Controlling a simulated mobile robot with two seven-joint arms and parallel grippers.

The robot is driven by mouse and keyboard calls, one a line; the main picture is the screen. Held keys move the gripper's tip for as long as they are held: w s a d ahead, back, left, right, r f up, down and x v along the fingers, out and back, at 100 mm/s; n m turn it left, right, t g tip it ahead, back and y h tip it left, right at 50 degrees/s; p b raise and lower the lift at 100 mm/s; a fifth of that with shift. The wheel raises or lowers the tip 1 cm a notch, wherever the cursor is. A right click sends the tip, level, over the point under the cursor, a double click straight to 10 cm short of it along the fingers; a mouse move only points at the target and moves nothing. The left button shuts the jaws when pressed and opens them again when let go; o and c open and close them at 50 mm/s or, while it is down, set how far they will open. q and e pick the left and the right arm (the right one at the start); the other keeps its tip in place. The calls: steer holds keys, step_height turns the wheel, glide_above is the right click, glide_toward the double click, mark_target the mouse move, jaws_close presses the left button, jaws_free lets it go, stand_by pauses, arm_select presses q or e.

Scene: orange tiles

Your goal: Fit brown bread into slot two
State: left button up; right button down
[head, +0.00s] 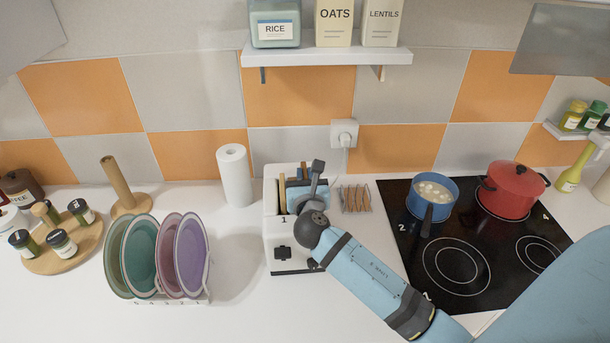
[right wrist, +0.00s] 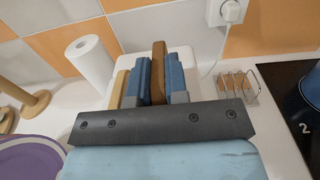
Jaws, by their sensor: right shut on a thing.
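The white toaster (head: 279,245) stands on the counter below the wall socket, with a "1" marked by its left slot. A light tan slice (head: 283,192) stands upright in that left slot and also shows in the right wrist view (right wrist: 121,84). My right gripper (right wrist: 158,82) is over the toaster's right part, shut on the brown bread (right wrist: 158,68), which stands upright between its blue fingers. In the head view my right gripper (head: 306,188) hides most of this bread. The bread's lower edge is hidden, so I cannot tell how deep it sits. My left gripper is out of view.
A wire rack (head: 355,198) stands just right of the toaster, beside the black hob (head: 455,240) with a blue pot (head: 434,194) and red pot (head: 512,190). A paper roll (head: 234,176) and plate rack (head: 160,298) stand left. Front counter is clear.

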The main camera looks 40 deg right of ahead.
steer(key=shift+f+b, duration=0.55)
steer(key=shift+f, duration=0.6)
steer(key=c, duration=1.1)
jaws_free()
steer(key=shift+o, duration=0.2)
steer(key=b+v, duration=0.2)
steer(key=v, duration=1.2)
steer(key=shift+r+b, duration=0.15)
steer(key=shift+b, duration=0.15)
